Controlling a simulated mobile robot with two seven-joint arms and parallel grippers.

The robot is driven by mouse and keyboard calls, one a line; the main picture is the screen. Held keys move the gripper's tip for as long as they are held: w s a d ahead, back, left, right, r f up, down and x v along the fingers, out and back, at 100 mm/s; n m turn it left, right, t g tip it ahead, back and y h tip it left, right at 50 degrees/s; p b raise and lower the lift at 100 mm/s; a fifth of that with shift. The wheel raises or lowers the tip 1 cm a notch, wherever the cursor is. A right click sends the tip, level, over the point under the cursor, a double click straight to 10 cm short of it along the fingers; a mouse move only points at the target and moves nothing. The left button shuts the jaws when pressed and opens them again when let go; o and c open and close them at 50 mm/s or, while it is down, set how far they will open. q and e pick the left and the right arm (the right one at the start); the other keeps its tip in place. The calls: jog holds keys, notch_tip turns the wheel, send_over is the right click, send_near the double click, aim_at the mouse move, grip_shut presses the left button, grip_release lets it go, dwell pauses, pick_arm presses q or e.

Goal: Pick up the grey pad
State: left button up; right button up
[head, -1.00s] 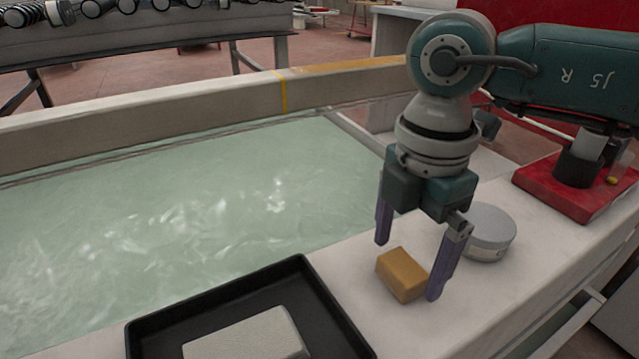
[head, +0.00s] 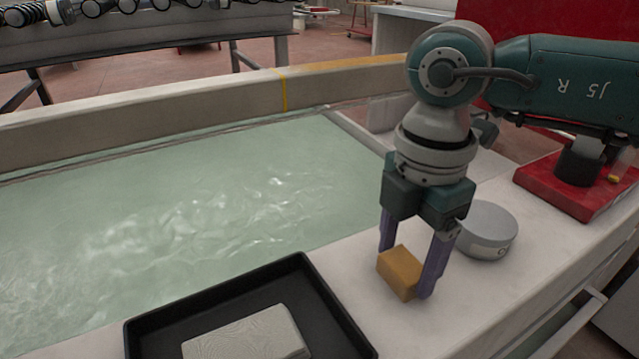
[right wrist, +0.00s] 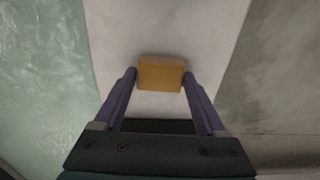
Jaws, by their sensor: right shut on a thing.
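A light grey pad (head: 245,338) with a fine-textured top lies in a black tray (head: 318,300) at the bottom of the head view, partly cut off by the frame edge. My right gripper (head: 405,270) points down over the white ledge, to the right of the tray. It is shut on a tan-orange block (head: 399,273), with one purple finger on each side. The block also shows between the fingertips in the right wrist view (right wrist: 160,73). It is at or very near the ledge surface; I cannot tell if it touches. My left gripper is not in view.
A round grey tin (head: 487,231) stands on the white ledge (head: 350,270) just behind the right gripper. A red base (head: 575,185) with a dark cylinder is farther right. A basin of pale green water (head: 200,220) lies left of the ledge.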

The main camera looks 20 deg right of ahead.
jog(key=shift+c, duration=1.1)
notch_tip(320, 180, up, 10)
jog(key=p, duration=0.3)
notch_tip(320, 180, up, 12)
jog(key=n+p, duration=0.8)
jog(key=n, duration=0.4)
send_over(405, 264)
jog(key=a, duration=0.2)
jog(key=s+a+r+m+p, duration=0.1)
jog(key=r+m+p, duration=0.9)
jog(key=r+p, duration=1)
jog(key=s+r+m+p, duration=0.4)
jog(key=r+m+p, duration=0.6)
jog(key=r+p, duration=1)
jog(key=s+a+r+m+p, duration=0.1)
jog(key=s+r+m+p, duration=0.2)
jog(key=r+m+p, duration=0.7)
notch_tip(405, 264, up, 19)
jog(key=p, duration=1)
jog(key=shift+a+m, duration=0.3)
jog(key=shift+m, duration=0.1)
jog(key=shift+f, duration=0.2)
